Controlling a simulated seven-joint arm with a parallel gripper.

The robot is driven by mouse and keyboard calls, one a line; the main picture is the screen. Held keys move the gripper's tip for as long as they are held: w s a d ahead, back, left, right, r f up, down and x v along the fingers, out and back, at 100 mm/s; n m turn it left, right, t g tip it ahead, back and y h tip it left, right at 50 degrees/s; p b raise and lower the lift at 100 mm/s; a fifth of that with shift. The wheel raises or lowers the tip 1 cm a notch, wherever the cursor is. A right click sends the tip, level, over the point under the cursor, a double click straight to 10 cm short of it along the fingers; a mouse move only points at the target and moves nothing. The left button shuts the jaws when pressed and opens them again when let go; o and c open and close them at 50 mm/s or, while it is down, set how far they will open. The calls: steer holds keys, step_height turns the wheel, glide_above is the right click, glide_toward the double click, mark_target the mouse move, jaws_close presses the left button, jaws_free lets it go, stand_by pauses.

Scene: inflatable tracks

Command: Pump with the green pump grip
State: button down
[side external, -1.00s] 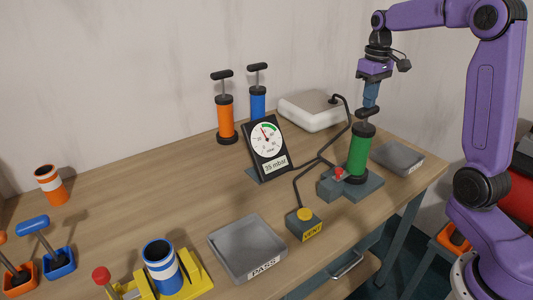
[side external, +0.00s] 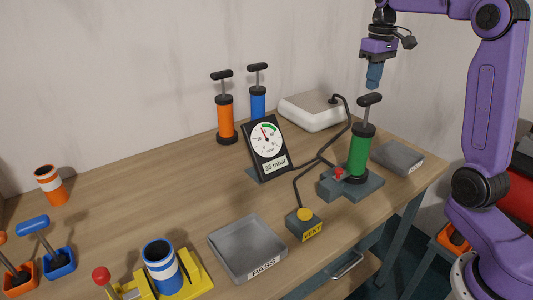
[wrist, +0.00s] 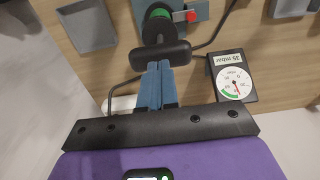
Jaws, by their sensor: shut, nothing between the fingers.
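The green pump (side external: 359,152) stands upright on a grey base at the right of the table. Its black grip (side external: 370,99) is raised on its rod above the cylinder. In the wrist view the blue fingertips (wrist: 159,68) lie together and appear over the black grip (wrist: 148,56). The gauge (side external: 266,143) reads 35 mbar, and it also shows in the wrist view (wrist: 233,80).
A red button (side external: 339,173) is beside the pump base. A yellow vent button (side external: 305,214) and a PASS tray (side external: 247,248) are nearer the front. Orange (side external: 226,120) and blue (side external: 258,102) pumps and a white box (side external: 312,110) stand behind. A grey tray (side external: 398,157) lies to the right.

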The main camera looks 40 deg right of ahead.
mark_target(371, 95)
stand_by(0.4)
steer(key=shift+f, duration=3.8)
steer(key=shift+r, duration=3.8)
steer(key=shift+f, duration=0.15)
steer(key=shift+r, duration=0.25)
steer(key=shift+r, duration=2.4)
